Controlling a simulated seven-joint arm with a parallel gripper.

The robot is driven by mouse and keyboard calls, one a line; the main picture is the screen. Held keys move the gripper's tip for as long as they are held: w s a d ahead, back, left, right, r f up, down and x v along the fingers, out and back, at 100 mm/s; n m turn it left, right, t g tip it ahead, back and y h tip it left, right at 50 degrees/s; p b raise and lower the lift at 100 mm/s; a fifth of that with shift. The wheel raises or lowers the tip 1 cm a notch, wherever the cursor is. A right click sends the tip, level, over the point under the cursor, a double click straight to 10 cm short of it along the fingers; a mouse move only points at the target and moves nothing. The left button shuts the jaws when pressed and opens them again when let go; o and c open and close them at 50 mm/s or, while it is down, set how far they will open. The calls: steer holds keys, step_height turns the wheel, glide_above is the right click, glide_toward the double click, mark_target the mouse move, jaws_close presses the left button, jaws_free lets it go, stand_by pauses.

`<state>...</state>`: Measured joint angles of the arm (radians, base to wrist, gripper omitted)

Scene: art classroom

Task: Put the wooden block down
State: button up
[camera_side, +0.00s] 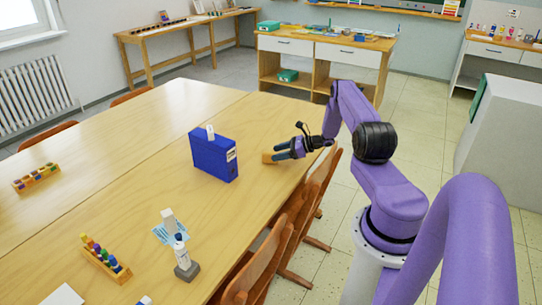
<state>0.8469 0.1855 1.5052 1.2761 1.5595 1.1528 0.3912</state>
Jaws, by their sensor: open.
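A small orange-brown wooden block (268,158) lies on the light wooden table near its right edge. My gripper (280,153) is low over the table, reaching in from the right, with its fingers pointing left at the block. The jaws are open. The fingertips are right beside the block and partly overlap it in this view; I cannot tell whether they touch it.
A blue box file (213,156) stands left of the block. A glue bottle (181,252), a grey block (188,271) and a paint rack (106,260) are at the front. Chairs (262,262) line the right edge. The table's middle is clear.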

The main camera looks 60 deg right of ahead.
steer(key=v, duration=0.6)
steer(key=shift+s+d, duration=0.1)
steer(key=shift+s+r, duration=0.3)
steer(key=shift+s, duration=0.1)
steer(key=w+a+r+n+g+y, duration=0.25)
steer(key=a+r+n, duration=0.2)
steer(key=a, duration=0.45)
steer(key=w+a+r+n+g+y, duration=0.15)
steer(key=a+r+n+g, duration=0.3)
steer(key=a, duration=0.45)
steer(key=w+a+r+n+g+y, duration=0.1)
steer(key=w+a+r+n+g, duration=0.15)
steer(key=a+n, duration=0.5)
steer(key=s+a+r+n+g+h, duration=0.2)
steer(key=s+a+r+n+g, duration=0.15)
steer(key=a, duration=0.45)
steer(key=s+a+r+n+g+h, duration=0.1)
steer(key=s+a+r+n+g, duration=0.15)
steer(key=s+a+n, duration=0.4)
steer(key=s+a+r+n+t+h, duration=0.1)
steer(key=s+a+r+n+h, duration=0.2)
steer(key=s+n, duration=0.5)
steer(key=s+a+r+n+t+h, duration=0.2)
steer(key=s+a+r+n+h, duration=0.1)
steer(key=s+n, duration=0.6)
steer(key=shift+s+r+h, duration=0.4)
steer(key=shift+s+r, duration=0.25)
steer(key=shift+s, duration=1.3)
